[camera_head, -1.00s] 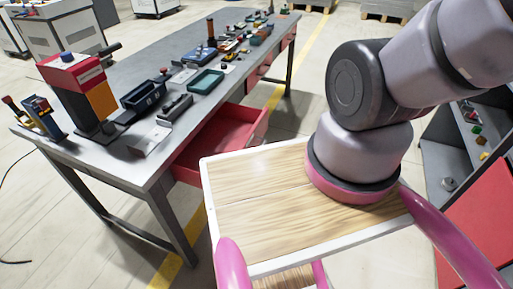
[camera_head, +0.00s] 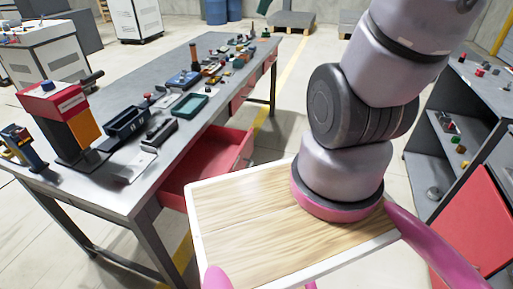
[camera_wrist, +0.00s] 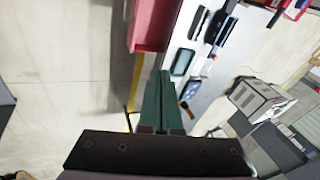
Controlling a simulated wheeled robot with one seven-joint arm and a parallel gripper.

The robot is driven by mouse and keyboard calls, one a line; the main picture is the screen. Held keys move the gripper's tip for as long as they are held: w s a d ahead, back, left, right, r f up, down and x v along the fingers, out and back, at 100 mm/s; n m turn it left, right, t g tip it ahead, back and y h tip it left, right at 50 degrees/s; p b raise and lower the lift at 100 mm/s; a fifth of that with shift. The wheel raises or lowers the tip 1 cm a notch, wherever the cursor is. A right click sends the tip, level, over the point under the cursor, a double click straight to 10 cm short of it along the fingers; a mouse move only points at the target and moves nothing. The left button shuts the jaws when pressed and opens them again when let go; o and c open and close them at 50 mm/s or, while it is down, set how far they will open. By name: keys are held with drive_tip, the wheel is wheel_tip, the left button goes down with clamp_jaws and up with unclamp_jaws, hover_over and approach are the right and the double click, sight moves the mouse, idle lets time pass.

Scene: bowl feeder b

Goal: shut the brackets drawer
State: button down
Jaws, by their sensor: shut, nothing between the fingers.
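A red drawer (camera_head: 208,160) stands pulled out from under the grey workbench (camera_head: 92,185), on the bench's right side near its front end. Its inside looks empty in the head view. Farther along the same side, another red drawer front (camera_head: 243,92) sits under the bench top. I cannot read which drawer is labelled brackets. In the wrist view my gripper (camera_wrist: 163,76) is shut, its two dark green fingers together and empty. The open red drawer (camera_wrist: 153,22) shows beyond the fingertips, apart from them. My gripper is out of the head view.
A red and orange machine (camera_head: 68,120), a black tray (camera_head: 126,121) and a teal tray (camera_head: 188,105) stand on the bench. A dark shelf unit with a red panel (camera_head: 478,215) stands at the right. Floor (camera_head: 285,125) shows between bench and shelf.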

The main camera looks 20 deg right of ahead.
drive_tip(key=w+d+f+m+g+y, duration=0.1)
drive_tip(key=w+d+f+m+y, duration=0.3)
drive_tip(key=f, duration=0.5)
drive_tip(key=w+d+f+m+g+y, duration=0.15)
drive_tip(key=w+d+f, duration=0.25)
drive_tip(key=w+f, duration=0.4)
drive_tip(key=w+d+f+m+g+y, duration=0.1)
drive_tip(key=w+d+f+m+y, duration=0.25)
drive_tip(key=f, duration=0.65)
drive_tip(key=m+t+y, duration=0.2)
drive_tip(key=m+t, duration=0.9)
approach(252, 142)
drive_tip(key=shift+g, duration=0.25)
drive_tip(key=x, duration=0.6)
drive_tip(key=shift+w+a, duration=0.15)
drive_tip(key=shift+w, duration=0.3)
